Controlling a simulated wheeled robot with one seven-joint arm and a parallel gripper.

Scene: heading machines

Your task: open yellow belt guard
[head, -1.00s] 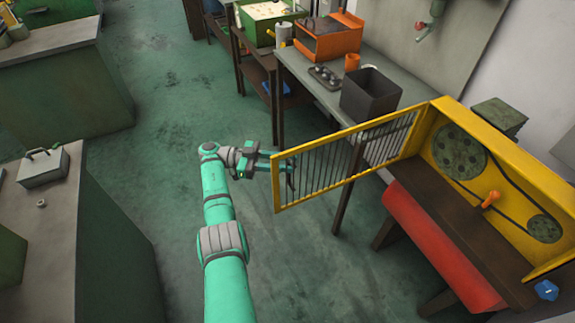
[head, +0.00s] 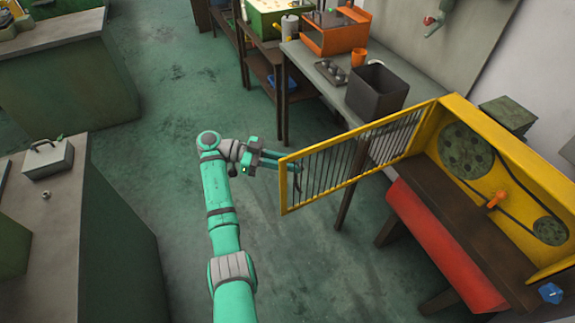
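The yellow belt guard (head: 318,149) is a barred, yellow-framed door, swung well out to the left from its yellow housing (head: 487,115). The housing stands uncovered at the right. It shows two dark green pulleys (head: 466,151), a black belt and an orange knob (head: 496,200). My gripper (head: 278,163) is at the guard's free left edge, pointing right. Its fingertips are partly hidden at the frame and bars. I cannot tell whether they touch or grip the guard.
A bench (head: 320,75) at the back holds a dark bin (head: 377,92) and an orange machine (head: 332,35). A red panel (head: 445,245) is below the housing. A grey-topped cabinet (head: 80,200) stands at the left. Green floor (head: 180,90) is clear behind my arm.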

